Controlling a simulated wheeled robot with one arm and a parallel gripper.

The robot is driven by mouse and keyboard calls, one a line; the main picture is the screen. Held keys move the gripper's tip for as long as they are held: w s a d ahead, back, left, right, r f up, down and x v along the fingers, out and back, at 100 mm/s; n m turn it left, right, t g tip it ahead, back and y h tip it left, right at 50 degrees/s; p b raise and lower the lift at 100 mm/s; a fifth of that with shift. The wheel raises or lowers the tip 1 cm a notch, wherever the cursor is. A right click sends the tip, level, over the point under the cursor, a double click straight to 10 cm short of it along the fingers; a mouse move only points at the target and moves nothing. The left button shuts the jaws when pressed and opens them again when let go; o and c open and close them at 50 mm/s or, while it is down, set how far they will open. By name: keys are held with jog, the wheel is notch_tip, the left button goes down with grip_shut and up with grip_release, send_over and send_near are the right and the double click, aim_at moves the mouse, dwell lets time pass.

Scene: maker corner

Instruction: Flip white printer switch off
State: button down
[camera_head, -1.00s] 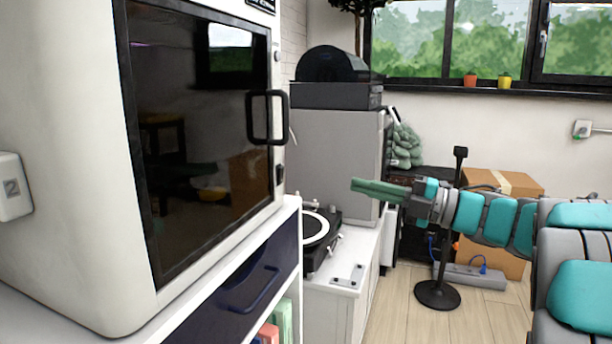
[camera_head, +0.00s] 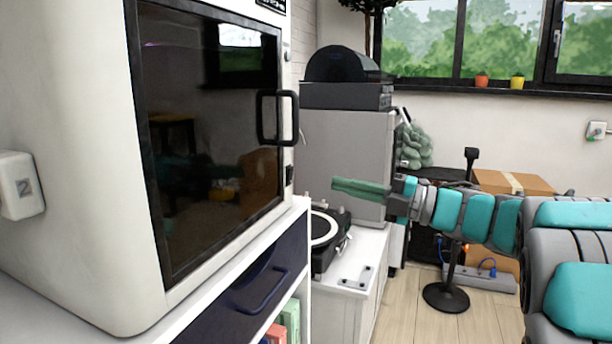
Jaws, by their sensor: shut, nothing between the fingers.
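The white printer (camera_head: 85,150) fills the left side, with a dark glass door (camera_head: 205,150) and a black handle (camera_head: 277,118). A small dark part (camera_head: 289,174) sits on the narrow front frame below the handle; it looks like a rocker switch, but its position is too small to read. My gripper (camera_head: 336,186) has green fingers pointing left, shut and empty. In the picture it is a little right of the dark part and lower than the handle, apart from the printer.
The printer stands on a white cabinet with a dark blue drawer (camera_head: 245,295). A turntable (camera_head: 328,238) is on a lower white unit behind. A grey cabinet (camera_head: 345,155) stands beyond my fingers. A black-based stand (camera_head: 446,297) and a cardboard box (camera_head: 512,183) are on the right.

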aim_at(291, 172)
jog(key=x, duration=0.8)
jog(key=shift+w+a, duration=0.1)
jog(key=shift+r, duration=0.1)
